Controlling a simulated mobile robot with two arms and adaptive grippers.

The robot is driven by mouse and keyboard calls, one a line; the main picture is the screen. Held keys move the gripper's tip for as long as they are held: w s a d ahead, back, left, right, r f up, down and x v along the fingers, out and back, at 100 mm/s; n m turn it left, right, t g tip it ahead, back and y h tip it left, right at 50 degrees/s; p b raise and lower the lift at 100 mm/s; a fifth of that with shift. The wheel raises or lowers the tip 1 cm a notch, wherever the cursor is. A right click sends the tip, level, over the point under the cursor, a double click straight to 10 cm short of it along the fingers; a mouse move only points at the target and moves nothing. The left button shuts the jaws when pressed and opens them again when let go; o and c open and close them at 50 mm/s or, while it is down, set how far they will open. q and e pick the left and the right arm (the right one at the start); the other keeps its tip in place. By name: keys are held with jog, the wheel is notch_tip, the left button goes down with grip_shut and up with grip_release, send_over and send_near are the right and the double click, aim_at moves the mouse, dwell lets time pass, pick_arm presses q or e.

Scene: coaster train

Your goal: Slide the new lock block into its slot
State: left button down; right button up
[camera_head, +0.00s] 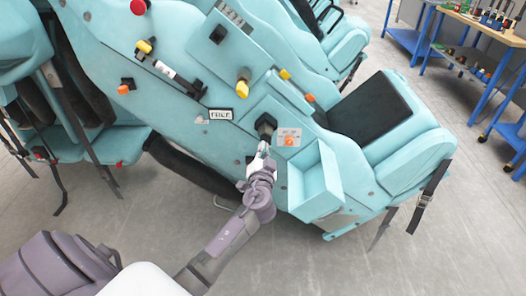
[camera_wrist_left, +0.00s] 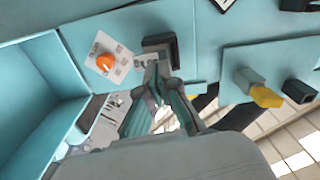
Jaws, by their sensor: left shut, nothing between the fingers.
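A dark, square-ended block (camera_head: 265,126) sticks out of the light-blue side panel of the coaster car, left of a white label card. It also shows in the left wrist view (camera_wrist_left: 160,48), just beyond my fingertips. I cannot tell how deep it sits; its slot is hidden behind it or not distinct. My left gripper (camera_head: 262,151) is shut and empty, just below the block. In the left wrist view its fingers (camera_wrist_left: 154,78) point at the block, and I cannot tell whether they touch it. My right gripper is not in view.
An open light-blue box (camera_head: 316,182) juts from the panel right of my left gripper. An orange knob (camera_head: 290,141) sits on the card. A yellow-tipped knob (camera_head: 243,84) protrudes above left. Blue workbenches (camera_head: 480,28) stand at the back right; grey floor is clear in front.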

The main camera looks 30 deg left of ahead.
pick_arm(q)
jog(key=shift+b+x, duration=0.45)
jog(key=shift+x, duration=0.45)
dwell(0.4)
jog(key=shift+r, duration=0.1)
jog(key=v, duration=1.4)
jog(key=shift+f, duration=0.25)
jog(key=shift+d, duration=0.1)
